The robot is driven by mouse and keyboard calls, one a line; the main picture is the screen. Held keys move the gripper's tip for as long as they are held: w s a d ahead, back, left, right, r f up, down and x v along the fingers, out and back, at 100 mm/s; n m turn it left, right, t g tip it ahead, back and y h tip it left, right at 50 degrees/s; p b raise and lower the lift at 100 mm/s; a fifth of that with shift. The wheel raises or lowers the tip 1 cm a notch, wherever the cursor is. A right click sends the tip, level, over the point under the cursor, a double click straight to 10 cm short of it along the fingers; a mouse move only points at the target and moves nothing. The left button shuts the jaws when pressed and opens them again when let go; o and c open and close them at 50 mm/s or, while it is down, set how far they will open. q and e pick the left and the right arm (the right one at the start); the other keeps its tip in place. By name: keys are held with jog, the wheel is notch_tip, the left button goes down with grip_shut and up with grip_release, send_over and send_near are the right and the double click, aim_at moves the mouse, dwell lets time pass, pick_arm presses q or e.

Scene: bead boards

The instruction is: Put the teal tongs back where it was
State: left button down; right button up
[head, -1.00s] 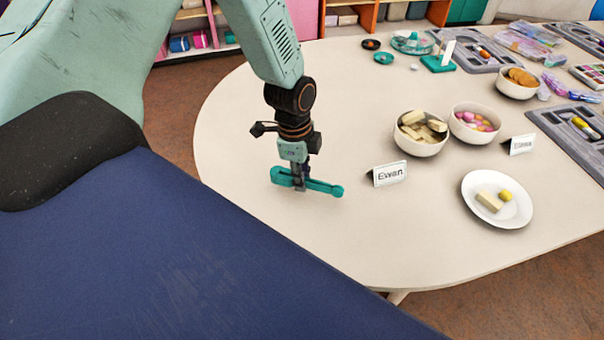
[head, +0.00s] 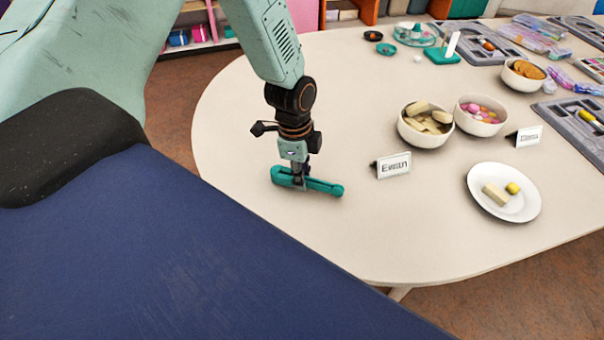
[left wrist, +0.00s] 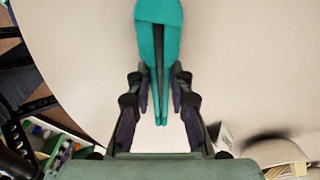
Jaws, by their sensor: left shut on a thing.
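The teal tongs (head: 322,186) are in my left gripper (head: 299,182), over the left part of the white table. My left gripper is shut on them across their middle. The tongs lie roughly level, and I cannot tell whether they touch the table. In the left wrist view the tongs (left wrist: 159,40) run lengthwise between the two dark fingers (left wrist: 160,105), with the broad rounded end at the top. My right gripper is not in view.
An "Ewan" name card (head: 393,165) stands right of the tongs. Behind it are a bowl of pale blocks (head: 408,132) and a bowl of pink pieces (head: 462,121). A white plate (head: 480,203) holds a pale block and a yellow piece. The table (head: 250,120) is clear around my left gripper.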

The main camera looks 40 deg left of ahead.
pick_arm(q)
jog(key=shift+d+f, duration=0.1)
jog(key=shift+f, duration=0.05)
jog(key=shift+f+b, duration=0.25)
jog(key=shift+b, duration=0.05)
jog(key=c, duration=1.1)
grip_release()
jog(key=shift+c, duration=0.2)
notch_tip(320, 180, up, 12)
jog(key=a, duration=0.1)
jog(key=shift+s+a, duration=0.2)
